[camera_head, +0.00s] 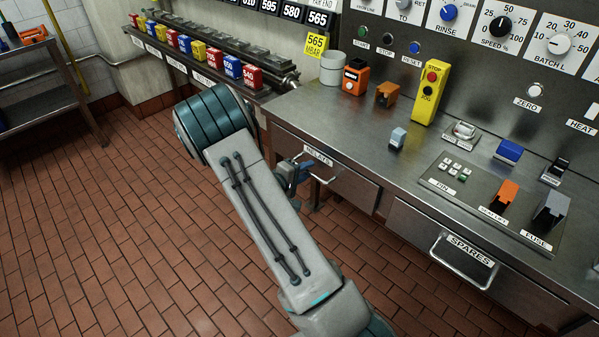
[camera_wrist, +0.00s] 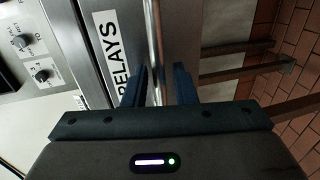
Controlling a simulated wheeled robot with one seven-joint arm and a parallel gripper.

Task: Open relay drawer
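The relay drawer (camera_head: 352,188), labelled RELAYS, is in the front of the steel bench in the head view, and its front looks flush with the bench. Its label also shows at the left in the wrist view (camera_wrist: 112,50). The drawer's bar handle (camera_wrist: 154,30) runs vertically in the wrist view. My gripper (camera_wrist: 160,84) is open, with one dark blue finger on each side of the handle and a gap between them. In the head view my gripper (camera_head: 300,172) is at the handle's left end, its fingertips partly hidden.
The SPARES drawer (camera_head: 465,262) with its own handle is to the right. The bench top (camera_head: 345,125) above holds a yellow STOP/JOG box (camera_head: 431,92), an orange device (camera_head: 355,77) and a switch panel (camera_head: 490,205). A side table (camera_head: 45,90) stands far left. The tiled floor (camera_head: 130,220) is clear.

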